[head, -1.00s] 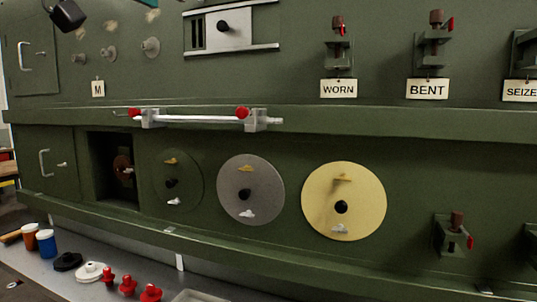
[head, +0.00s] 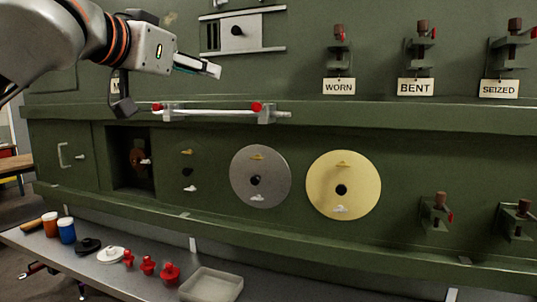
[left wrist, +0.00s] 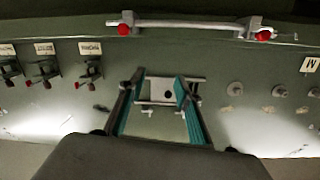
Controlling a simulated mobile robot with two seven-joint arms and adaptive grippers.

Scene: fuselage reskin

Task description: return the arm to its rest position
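My left arm comes in from the upper left in the head view, its gripper (head: 205,68) pointing right in front of the green fuselage panel (head: 300,75). In the left wrist view, which shows the panel upside down, the two fingers of this gripper (left wrist: 158,90) stand apart with nothing between them. The sliding plate (left wrist: 160,92) on the panel shows behind the gap. The gripper looks clear of the panel, though the exact distance is hard to tell. My right gripper is in neither view.
A ledge with a white rod (head: 215,112) in red-knobbed clamps runs below the gripper. Clamps tagged WORN (head: 339,87), BENT (head: 416,87) and SEIZED (head: 498,89) hang right. Discs line the lower panel. A grey bench (head: 125,283) holds jars, red parts and a tray (head: 212,286).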

